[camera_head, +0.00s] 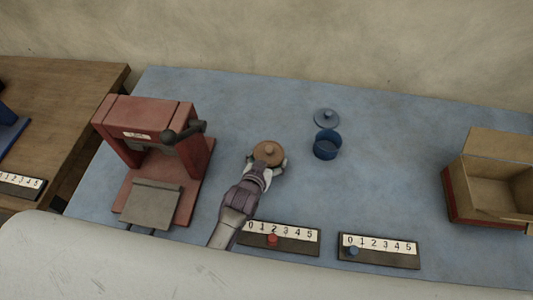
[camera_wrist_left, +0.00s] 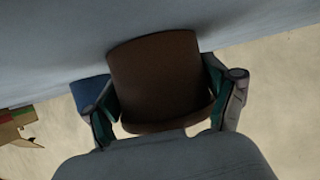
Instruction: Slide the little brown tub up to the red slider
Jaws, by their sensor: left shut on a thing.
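My left gripper (camera_head: 266,163) is shut on the tub, one finger on each side. In the left wrist view the brown tub (camera_wrist_left: 160,80) fills the space between the two fingers (camera_wrist_left: 168,106). The red slider (camera_head: 272,240) sits near the 2 on the left number scale (camera_head: 300,247), nearer the table's front edge than the tub. The tub is apart from the scale. My right gripper is in neither view.
A blue tub (camera_head: 327,146) stands open right of the brown one, its blue lid (camera_head: 326,118) behind it. A second scale (camera_head: 380,259) has a blue slider (camera_head: 353,251). A red press (camera_head: 150,150) stands left. A cardboard box (camera_head: 467,190) is at right.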

